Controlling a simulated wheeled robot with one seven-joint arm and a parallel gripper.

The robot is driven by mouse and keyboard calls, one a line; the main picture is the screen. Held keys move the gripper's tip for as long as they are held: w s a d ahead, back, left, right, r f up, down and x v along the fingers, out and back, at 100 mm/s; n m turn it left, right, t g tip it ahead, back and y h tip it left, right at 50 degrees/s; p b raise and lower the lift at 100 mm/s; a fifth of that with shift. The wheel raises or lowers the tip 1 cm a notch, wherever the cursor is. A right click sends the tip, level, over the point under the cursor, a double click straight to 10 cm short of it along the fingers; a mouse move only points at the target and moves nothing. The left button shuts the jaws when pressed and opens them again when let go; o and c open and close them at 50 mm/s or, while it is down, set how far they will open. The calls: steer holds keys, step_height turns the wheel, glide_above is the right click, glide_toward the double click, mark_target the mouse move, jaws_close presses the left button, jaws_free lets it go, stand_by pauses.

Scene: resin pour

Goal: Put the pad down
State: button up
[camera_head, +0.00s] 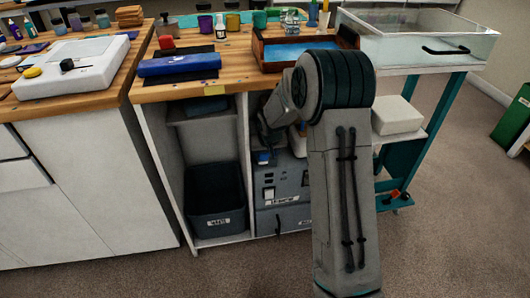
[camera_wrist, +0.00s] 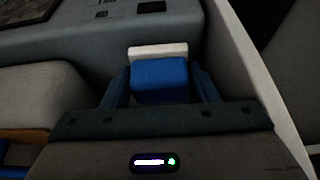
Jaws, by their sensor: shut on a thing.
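In the wrist view, a blue pad (camera_wrist: 160,80) with a pale white strip (camera_wrist: 158,51) along its far edge sits between the fingers of my gripper (camera_wrist: 160,88). My gripper is shut on the pad from both sides. In the head view, my gripper (camera_head: 264,146) is low at the front of the workbench's open cabinet, partly hidden by my arm. A small blue patch (camera_head: 263,157) shows there and looks like the pad. I cannot tell whether the pad touches anything beneath it.
A grey labelled unit (camera_head: 287,183) stands in the cabinet close to my gripper. A dark bin (camera_head: 216,200) stands to its left. The wooden worktop (camera_head: 232,68) above holds a blue roll (camera_head: 180,65) and a wooden tray (camera_head: 262,53). A teal cart (camera_head: 444,105) stands right. The carpet in front is clear.

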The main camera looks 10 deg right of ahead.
steer(key=shift+w+f, duration=0.15)
steer(key=shift+w, duration=0.8)
steer(key=shift+w+f+b, duration=0.2)
steer(key=shift+f+b, duration=0.15)
steer(key=shift+f, duration=0.1)
steer(key=shift+f, duration=0.3)
steer(key=o, duration=0.9)
steer(key=shift+r, duration=0.1)
steer(key=shift+r, duration=0.1)
